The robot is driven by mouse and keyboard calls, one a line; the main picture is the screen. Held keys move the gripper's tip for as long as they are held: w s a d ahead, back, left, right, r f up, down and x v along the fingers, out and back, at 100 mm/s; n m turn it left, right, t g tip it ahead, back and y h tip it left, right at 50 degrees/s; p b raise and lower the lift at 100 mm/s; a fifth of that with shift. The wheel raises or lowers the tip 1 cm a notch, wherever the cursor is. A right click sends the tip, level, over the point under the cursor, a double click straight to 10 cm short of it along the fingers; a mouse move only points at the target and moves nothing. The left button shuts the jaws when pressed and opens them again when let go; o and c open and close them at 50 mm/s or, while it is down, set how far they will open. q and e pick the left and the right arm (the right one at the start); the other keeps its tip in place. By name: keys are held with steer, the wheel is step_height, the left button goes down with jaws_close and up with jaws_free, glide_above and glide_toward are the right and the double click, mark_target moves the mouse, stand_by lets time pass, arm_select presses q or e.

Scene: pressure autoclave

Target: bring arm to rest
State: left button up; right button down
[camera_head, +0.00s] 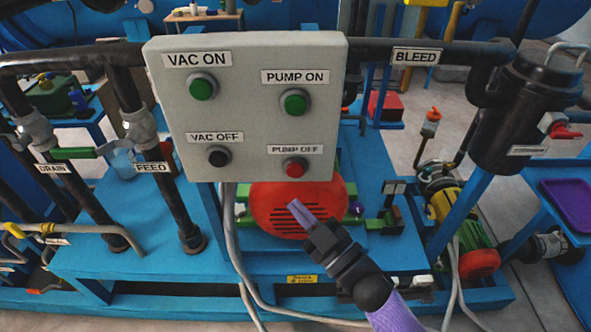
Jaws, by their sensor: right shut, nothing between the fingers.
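My right arm comes in from the bottom right of the head view, with a purple sleeve and black joints. My right gripper (297,208) is shut and empty. It appears in front of the red motor cover (268,205), below the grey control panel (250,108). I cannot tell its exact distance from the cover. The panel carries the green VAC ON button (202,87), the green PUMP ON button (294,102), the black VAC OFF button (218,156) and the red PUMP OFF button (295,168). My left gripper is not in view.
Black pipes with the DRAIN label (54,168) and FEED label (153,168) stand at left above the blue frame (130,255). A black canister (520,110) with a red-handled valve stands at right. A yellow and green pump (455,220) sits below it. A purple tray (568,200) lies far right.

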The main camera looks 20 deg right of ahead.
stand_by(0.4)
steer(key=s+d+f+m+g+h, duration=0.2)
steer(key=s+f+g+h, duration=0.1)
steer(key=f, duration=0.6)
steer(key=s+d+f+m+g+h, duration=0.1)
steer(key=s+f+m+g+h, duration=0.15)
steer(key=f, duration=0.65)
steer(key=s+d+f+m+g+h, duration=0.2)
steer(key=s+f+g+h, duration=0.15)
steer(key=f, duration=0.55)
steer(key=s+f+m+g, duration=0.1)
steer(key=s+f+g, duration=0.3)
steer(key=s, duration=0.9)
steer(key=s+d+f+m+g+h, duration=0.1)
steer(key=s+f+g, duration=0.4)
steer(key=s, duration=0.9)
step_height(320, 180, down, 3)
steer(key=shift+d+f+g, duration=0.1)
steer(key=shift+d+g, duration=0.2)
